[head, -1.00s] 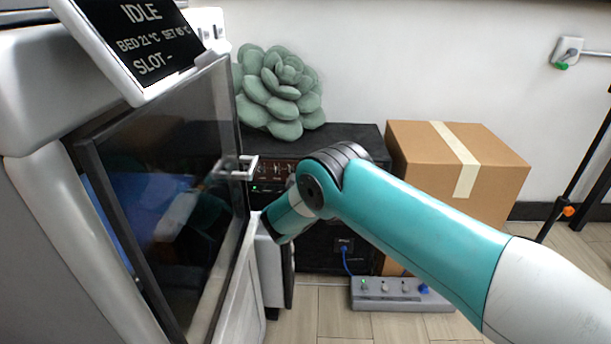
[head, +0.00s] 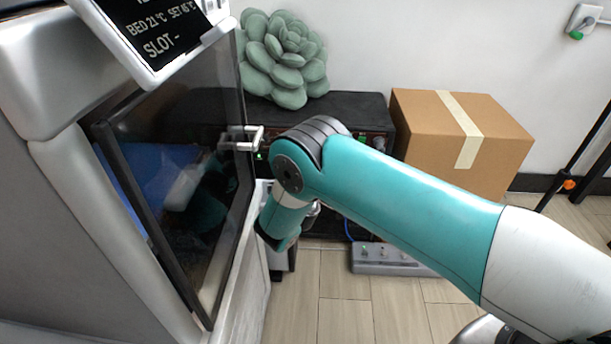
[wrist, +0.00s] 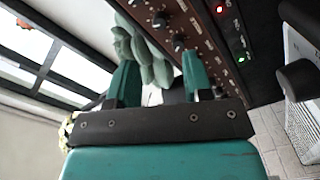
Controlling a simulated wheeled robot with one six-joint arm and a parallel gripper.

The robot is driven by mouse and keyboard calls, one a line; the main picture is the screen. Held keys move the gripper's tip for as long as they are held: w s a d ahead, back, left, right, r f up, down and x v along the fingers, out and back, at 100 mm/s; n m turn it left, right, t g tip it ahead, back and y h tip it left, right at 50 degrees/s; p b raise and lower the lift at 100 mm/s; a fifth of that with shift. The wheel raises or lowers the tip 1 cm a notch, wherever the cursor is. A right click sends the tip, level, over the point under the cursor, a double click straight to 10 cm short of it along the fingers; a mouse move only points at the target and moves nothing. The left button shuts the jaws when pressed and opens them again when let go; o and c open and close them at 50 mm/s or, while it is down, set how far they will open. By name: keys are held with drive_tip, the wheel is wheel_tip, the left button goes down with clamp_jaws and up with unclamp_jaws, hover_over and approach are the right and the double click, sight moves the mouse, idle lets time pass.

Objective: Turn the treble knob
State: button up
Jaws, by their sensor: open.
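The black amplifier (head: 358,112) stands against the wall, and my arm covers most of its front panel in the head view. In the wrist view its brown control panel (wrist: 196,38) runs along the top, with dark knobs such as one (wrist: 160,20) and another (wrist: 180,43). The labels are too small to read, so I cannot tell which is the treble knob. My gripper (wrist: 160,78) is open, its two teal fingers apart and pointing toward the panel, with no knob visibly held between them. The fingers are hidden in the head view.
A green succulent-shaped cushion (head: 284,60) sits on the amplifier. A printer-like machine with a glass door (head: 190,200) and handle stands close left of my arm. A cardboard box (head: 415,125) is at right. A grey pedal board (head: 385,260) lies on the floor in front.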

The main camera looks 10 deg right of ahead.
drive_tip(key=b+v, duration=0.8)
drive_tip(key=b, duration=1)
drive_tip(key=shift+s, duration=0.25)
